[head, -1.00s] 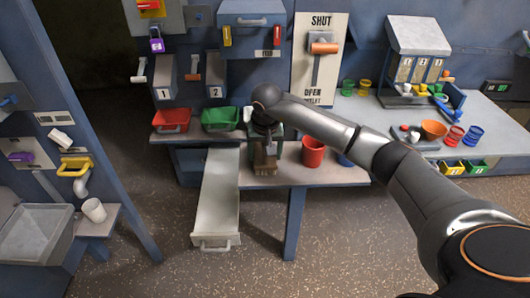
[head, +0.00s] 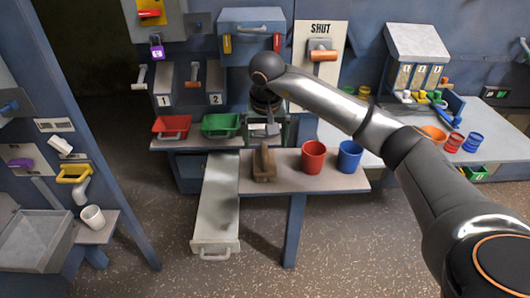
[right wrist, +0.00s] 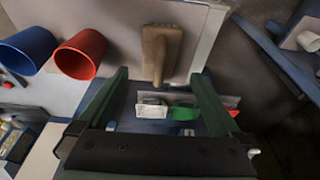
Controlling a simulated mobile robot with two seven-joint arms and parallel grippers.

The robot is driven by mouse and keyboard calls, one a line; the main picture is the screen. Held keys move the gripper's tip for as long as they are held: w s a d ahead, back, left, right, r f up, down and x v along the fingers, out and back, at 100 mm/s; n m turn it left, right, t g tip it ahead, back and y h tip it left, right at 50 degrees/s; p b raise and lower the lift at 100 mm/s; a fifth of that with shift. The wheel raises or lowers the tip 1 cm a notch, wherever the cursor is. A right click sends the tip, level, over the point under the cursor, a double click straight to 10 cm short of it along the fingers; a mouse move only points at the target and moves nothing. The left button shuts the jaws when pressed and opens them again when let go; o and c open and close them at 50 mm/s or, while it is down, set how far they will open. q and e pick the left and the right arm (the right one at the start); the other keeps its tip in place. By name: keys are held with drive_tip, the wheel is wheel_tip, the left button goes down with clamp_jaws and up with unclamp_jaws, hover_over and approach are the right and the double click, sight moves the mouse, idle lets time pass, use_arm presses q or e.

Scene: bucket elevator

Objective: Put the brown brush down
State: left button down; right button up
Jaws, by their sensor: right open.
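The brown brush (head: 264,164) rests on the grey bench top, between the white chute and the red cup. It also shows in the right wrist view (right wrist: 160,50), beyond the fingertips. My right gripper (head: 270,132) is just behind the brush in the head view, partly hidden by its own wrist. In the right wrist view its two green fingers (right wrist: 160,75) are spread wide with nothing between them, apart from the brush. My left gripper is not in view.
A red cup (head: 313,157) and a blue cup (head: 349,157) stand to the right of the brush on the bench (head: 290,183). Red (head: 172,127) and green (head: 221,125) trays sit at the back left.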

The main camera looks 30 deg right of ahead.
drive_tip(key=shift+v, duration=1.2)
drive_tip(key=shift+s+a+r, duration=0.1)
drive_tip(key=shift+a, duration=0.15)
drive_tip(key=s+a+f+m+g+y, duration=0.15)
drive_tip(key=a+f+y, duration=0.25)
drive_tip(key=a, duration=0.6)
drive_tip(key=s+a+f+m+g+y, duration=0.1)
drive_tip(key=s+a+f+m+y, duration=0.15)
drive_tip(key=a+f+y, duration=0.45)
drive_tip(key=s+a+r+m+t+y, duration=0.2)
drive_tip(key=s+a+r+m+y, duration=0.15)
drive_tip(key=a+m, duration=0.35)
drive_tip(key=s+a+r+m+t+y, duration=0.25)
drive_tip(key=a+m+y, duration=0.25)
drive_tip(key=a+m, duration=0.25)
drive_tip(key=w+d+f+m+t+h, duration=0.1)
drive_tip(key=d+f+m+t+h, duration=0.45)
drive_tip(key=m, duration=0.95)
drive_tip(key=w+d+f+m+t+h, duration=0.1)
drive_tip(key=d+f+m+t+h, duration=0.45)
drive_tip(key=m, duration=0.95)
drive_tip(key=s+d+f+m+g+h, duration=0.2)
drive_tip(key=s+f+m+g, duration=0.1)
drive_tip(key=s+f+m, duration=0.4)
drive_tip(key=s+d+f+m+g+h, duration=0.3)
drive_tip(key=s+f+m, duration=0.5)
drive_tip(key=s+f, duration=0.1)
drive_tip(key=shift+f, duration=0.6)
